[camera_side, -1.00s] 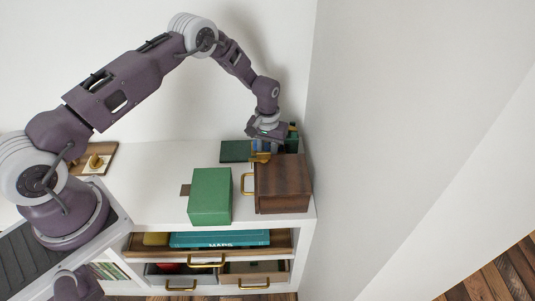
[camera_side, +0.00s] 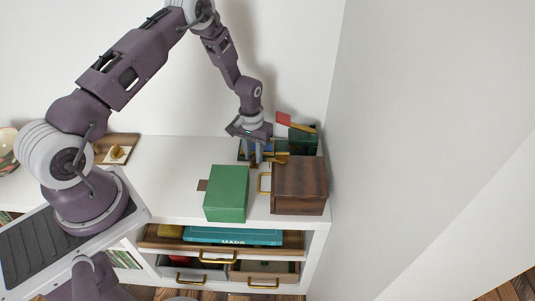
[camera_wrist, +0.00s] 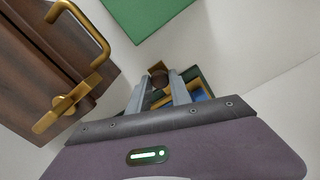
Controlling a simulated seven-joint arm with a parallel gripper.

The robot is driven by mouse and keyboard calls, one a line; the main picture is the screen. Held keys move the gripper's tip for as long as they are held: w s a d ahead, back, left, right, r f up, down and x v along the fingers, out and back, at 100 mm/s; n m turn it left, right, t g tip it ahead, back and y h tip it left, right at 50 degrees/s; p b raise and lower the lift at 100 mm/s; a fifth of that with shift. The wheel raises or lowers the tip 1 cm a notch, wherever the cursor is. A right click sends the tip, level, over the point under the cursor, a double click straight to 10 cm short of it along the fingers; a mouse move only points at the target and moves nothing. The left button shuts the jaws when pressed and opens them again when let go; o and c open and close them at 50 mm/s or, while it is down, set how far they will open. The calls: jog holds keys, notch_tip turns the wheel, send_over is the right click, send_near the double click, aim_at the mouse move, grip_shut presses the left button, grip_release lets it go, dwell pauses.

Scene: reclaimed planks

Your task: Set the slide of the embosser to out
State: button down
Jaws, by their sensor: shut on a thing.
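My gripper (camera_side: 256,162) points down behind the brown wooden box, at the left end of a low green, blue and brass-coloured assembly (camera_side: 281,147). This appears to be the embosser, but the arm covers part of it. In the wrist view my gripper's fingers (camera_wrist: 159,88) are closed on a small brown knob-like part (camera_wrist: 158,74), seemingly the slide. Green and blue surfaces (camera_wrist: 199,95) show just right of the fingers. A red paddle (camera_side: 283,118) on a brass arm rises over a dark green block (camera_side: 303,142) at the right. How far the slide stands out is hidden.
The brown box (camera_side: 299,188) with a brass handle stands close in front of my gripper. A green box (camera_side: 227,194) with a brown tab is left of it. A wall rises close on the right.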

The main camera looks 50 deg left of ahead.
jog(key=shift+s+a, duration=0.2)
jog(key=c, duration=1.2)
grip_release()
jog(key=shift+o, duration=0.2)
notch_tip(320, 180, up, 7)
jog(key=shift+r, duration=0.1)
